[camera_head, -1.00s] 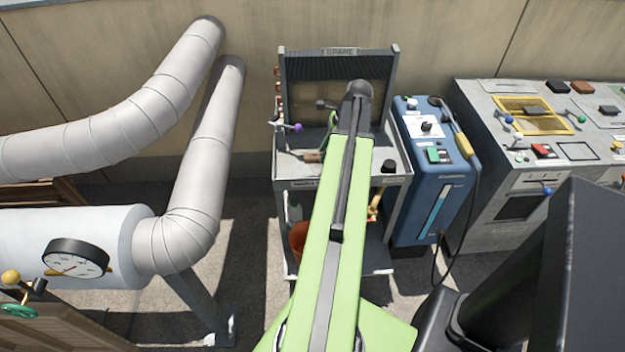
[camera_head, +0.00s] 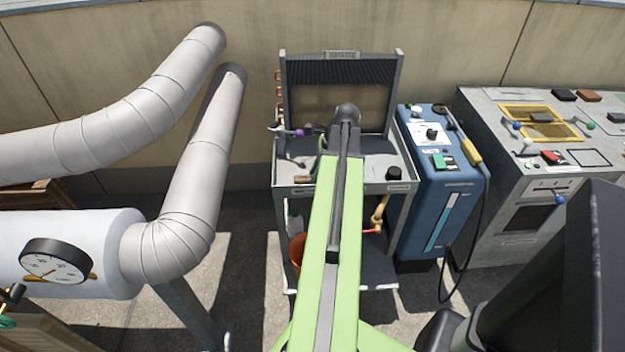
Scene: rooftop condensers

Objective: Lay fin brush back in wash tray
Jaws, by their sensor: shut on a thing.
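My green arm reaches over the grey cart, and my gripper (camera_head: 346,118) is at its far end, in front of the dark finned panel. My own arm covers most of the jaws. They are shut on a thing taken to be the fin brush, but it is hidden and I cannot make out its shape. The grey cart top (camera_head: 377,174) shows on both sides of my arm. I cannot single out a separate wash tray; its place may be behind my arm.
The finned panel (camera_head: 365,72) stands upright at the cart's back. A purple-knobbed lever (camera_head: 299,132) is left and a black knob (camera_head: 394,173) right. A blue machine (camera_head: 436,205) and grey console (camera_head: 520,185) stand to the right. Large pipes (camera_head: 190,190) crowd the left.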

